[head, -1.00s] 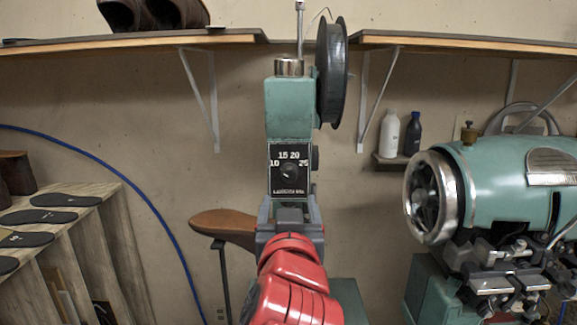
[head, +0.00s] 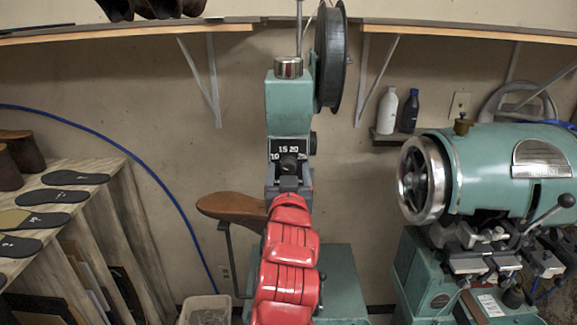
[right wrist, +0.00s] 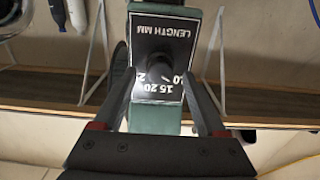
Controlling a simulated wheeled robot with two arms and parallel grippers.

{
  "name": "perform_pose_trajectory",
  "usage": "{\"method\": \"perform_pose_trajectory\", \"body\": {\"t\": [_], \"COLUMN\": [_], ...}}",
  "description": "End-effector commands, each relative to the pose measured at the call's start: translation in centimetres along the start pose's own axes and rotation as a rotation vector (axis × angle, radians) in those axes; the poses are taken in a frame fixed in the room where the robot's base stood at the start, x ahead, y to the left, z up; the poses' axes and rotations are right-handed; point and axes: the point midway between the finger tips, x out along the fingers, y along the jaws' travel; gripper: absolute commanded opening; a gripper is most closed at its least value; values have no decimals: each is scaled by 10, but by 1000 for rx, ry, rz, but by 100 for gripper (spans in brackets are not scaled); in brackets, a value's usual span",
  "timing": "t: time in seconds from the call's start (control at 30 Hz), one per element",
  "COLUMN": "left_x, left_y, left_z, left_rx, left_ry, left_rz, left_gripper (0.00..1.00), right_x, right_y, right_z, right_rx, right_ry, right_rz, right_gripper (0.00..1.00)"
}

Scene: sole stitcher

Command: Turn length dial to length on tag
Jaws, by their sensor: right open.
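The length dial (head: 289,163) is a dark round knob on a black panel with white numbers, on the front of the green stitcher column (head: 289,108). The numbers 15 and 20 show above it in the head view. In the right wrist view the panel is upside down, with "LENGTH MM" and the knob (right wrist: 158,68) visible. My right gripper (head: 289,184) is open in front of the panel, with a finger on each side of the knob. Contact cannot be told. A small white printed card (head: 491,305) lies low at the right machine; its text is unreadable. My left gripper is out of view.
A black spool (head: 331,58) sits at the column's upper right. A larger green machine (head: 500,170) with a chrome wheel stands to the right. A rack with dark soles (head: 75,178) is at the left. A brown shoe form (head: 232,206) is beside the column.

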Motion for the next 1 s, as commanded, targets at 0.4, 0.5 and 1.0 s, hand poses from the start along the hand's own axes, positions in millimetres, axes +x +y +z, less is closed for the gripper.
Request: {"method": "perform_pose_trajectory", "body": {"t": [0.4, 0.5, 1.0], "left_x": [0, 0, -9], "left_y": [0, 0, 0], "left_z": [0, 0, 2], "left_rx": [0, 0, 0], "left_ry": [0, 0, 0], "left_rz": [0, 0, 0], "left_gripper": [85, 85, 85], "right_x": [1, 1, 1], "right_y": [0, 0, 0], "right_z": [1, 0, 3], "right_rx": [-1, -1, 31], "right_ry": [-1, -1, 1], "right_rz": [0, 0, 1], "right_gripper": [47, 29, 0]}}
